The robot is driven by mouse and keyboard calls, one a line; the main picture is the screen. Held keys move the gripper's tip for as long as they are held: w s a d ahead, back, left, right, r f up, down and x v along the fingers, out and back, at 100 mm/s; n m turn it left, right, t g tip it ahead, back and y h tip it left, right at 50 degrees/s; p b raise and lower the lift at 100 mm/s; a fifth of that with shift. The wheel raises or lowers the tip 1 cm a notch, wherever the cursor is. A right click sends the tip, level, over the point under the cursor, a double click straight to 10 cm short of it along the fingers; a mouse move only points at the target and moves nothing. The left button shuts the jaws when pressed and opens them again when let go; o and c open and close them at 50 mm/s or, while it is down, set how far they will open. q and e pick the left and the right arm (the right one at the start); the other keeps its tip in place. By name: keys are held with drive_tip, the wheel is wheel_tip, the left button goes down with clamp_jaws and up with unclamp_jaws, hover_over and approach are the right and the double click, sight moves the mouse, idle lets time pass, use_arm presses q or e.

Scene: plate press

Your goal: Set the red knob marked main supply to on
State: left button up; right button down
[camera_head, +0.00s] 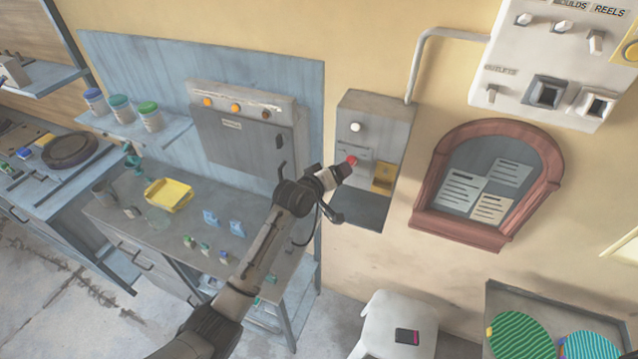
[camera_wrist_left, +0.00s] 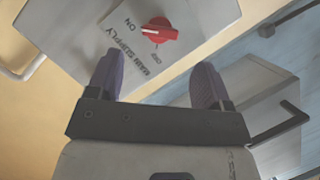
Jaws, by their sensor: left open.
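The red knob (camera_head: 352,160) is on the grey wall box (camera_head: 374,110). In the left wrist view the red knob (camera_wrist_left: 160,33) sits on a pale plate (camera_wrist_left: 130,38) reading MAIN SUPPLY, with ON and OFF printed beside the knob. A white mark shows on its left part; which label it points to is hard to tell. My left gripper (camera_head: 341,172) is close in front of the box, partly hiding it. In the wrist view my left gripper (camera_wrist_left: 157,74) has its purple fingers apart and empty, with the knob ahead of the gap. My right gripper is not in view.
The wall box also carries a white round part (camera_head: 355,127) and a yellow part (camera_head: 383,178). A grey conduit (camera_head: 420,55) rises from its top. A grey press (camera_head: 240,130) stands left of it over a cluttered bench (camera_head: 180,245). A white stool (camera_head: 380,325) is below.

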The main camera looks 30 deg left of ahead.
use_arm(q)
drive_tip(key=v, duration=0.7)
drive_tip(key=shift+b, duration=0.35)
drive_tip(key=shift+s, duration=0.1)
idle(0.4)
